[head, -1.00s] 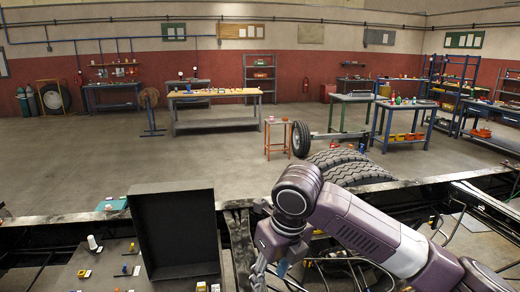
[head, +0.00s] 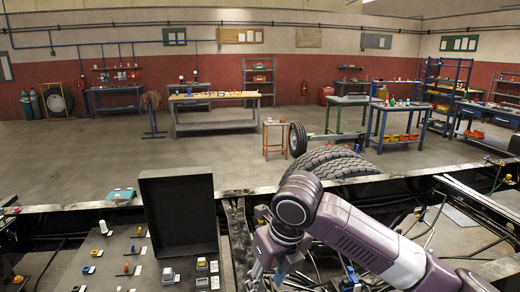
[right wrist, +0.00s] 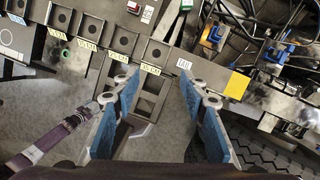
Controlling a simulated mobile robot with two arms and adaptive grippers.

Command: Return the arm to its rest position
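My right arm (head: 350,228) comes in from the lower right of the head view and bends down at a dark round joint. Its gripper is low at the bottom edge there, partly cut off. In the right wrist view, my right gripper (right wrist: 158,88) has its two blue-padded fingers apart with nothing between them. It is above a dark rail of square sockets with yellow labels (right wrist: 118,55). A purple and white arm (right wrist: 45,143), apparently my left, shows at the left of that view. Its tip is partly behind a finger, so its gripper's state is unclear. No left gripper shows in the head view.
A black open box (head: 180,212) stands upright beside a panel of small parts (head: 112,262). Dark chassis rails (head: 75,207) and cables surround my right arm.

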